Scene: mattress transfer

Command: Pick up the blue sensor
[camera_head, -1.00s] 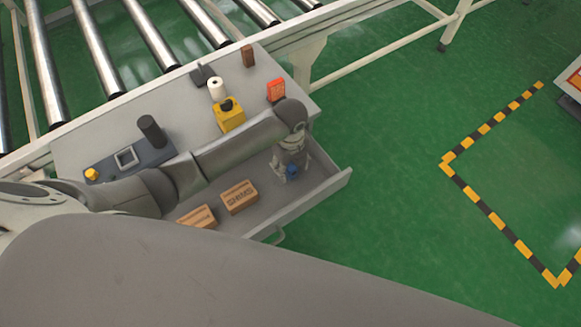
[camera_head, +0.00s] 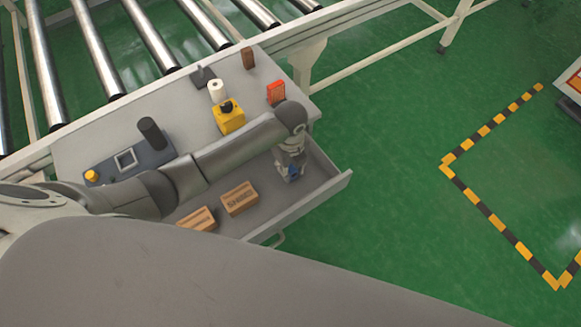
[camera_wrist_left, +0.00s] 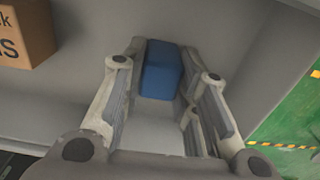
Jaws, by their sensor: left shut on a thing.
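The blue sensor (camera_head: 293,171) is in the open grey drawer (camera_head: 327,188), near its right end. In the left wrist view the blue sensor (camera_wrist_left: 161,72) is a blue block between the two fingers. My left gripper (camera_head: 290,174) reaches down into the drawer and is shut on the sensor; it also shows in the left wrist view (camera_wrist_left: 160,85). The fingers hide part of the sensor's sides. I cannot tell whether the sensor touches the drawer floor. My right gripper is not in view.
The worktop above holds a yellow box (camera_head: 229,117), a white roll (camera_head: 217,91), a red item (camera_head: 276,93) and a black cylinder (camera_head: 151,132). A roller conveyor (camera_head: 95,50) stands behind.

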